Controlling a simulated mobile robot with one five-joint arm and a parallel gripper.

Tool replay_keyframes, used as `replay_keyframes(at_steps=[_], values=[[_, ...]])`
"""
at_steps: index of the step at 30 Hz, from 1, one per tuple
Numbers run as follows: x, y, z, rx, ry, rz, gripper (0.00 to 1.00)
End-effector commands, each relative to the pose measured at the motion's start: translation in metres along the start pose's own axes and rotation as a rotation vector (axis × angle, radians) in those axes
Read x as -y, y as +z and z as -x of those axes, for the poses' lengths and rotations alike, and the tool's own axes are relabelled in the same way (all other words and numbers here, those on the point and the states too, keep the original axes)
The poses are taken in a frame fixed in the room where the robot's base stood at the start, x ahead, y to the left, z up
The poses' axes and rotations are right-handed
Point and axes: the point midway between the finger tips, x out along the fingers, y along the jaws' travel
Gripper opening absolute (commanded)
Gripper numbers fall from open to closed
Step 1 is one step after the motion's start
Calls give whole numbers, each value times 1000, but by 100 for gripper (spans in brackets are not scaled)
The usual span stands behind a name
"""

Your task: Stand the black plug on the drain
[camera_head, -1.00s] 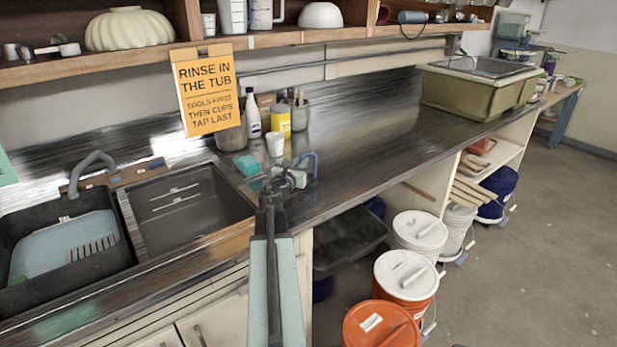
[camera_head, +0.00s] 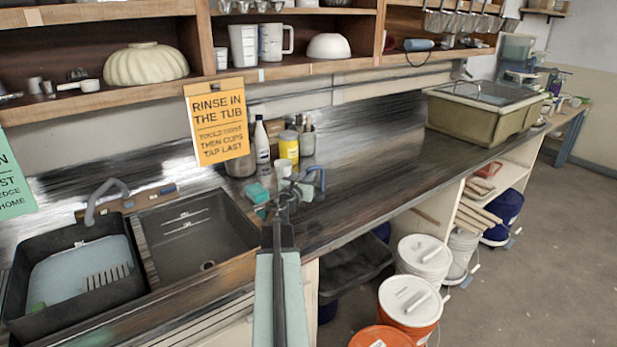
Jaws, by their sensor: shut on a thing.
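My gripper (camera_head: 285,198) is at the end of my arm, over the front part of the counter to the right of the sink. It is shut on a small dark thing that looks like the black plug; its outline is hard to make out against the gripper. I see no other black plug. The drain (camera_head: 208,265) shows as a small dark round spot on the floor of the right-hand grey basin (camera_head: 190,229). My gripper is right of that basin and apart from the drain.
A teal sponge (camera_head: 257,193), white cup (camera_head: 282,169), yellow jar (camera_head: 289,149) and white bottle (camera_head: 261,141) stand near my gripper.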

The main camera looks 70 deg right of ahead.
Motion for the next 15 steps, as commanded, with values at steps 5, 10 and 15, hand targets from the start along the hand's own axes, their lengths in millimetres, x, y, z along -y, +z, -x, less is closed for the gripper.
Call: replay_keyframes(at_steps=[5, 10, 15], values=[[0, 35, 0, 0, 0, 0, 0], [0, 34, 0, 0, 0, 0, 0], [0, 33, 0, 0, 0, 0, 0]])
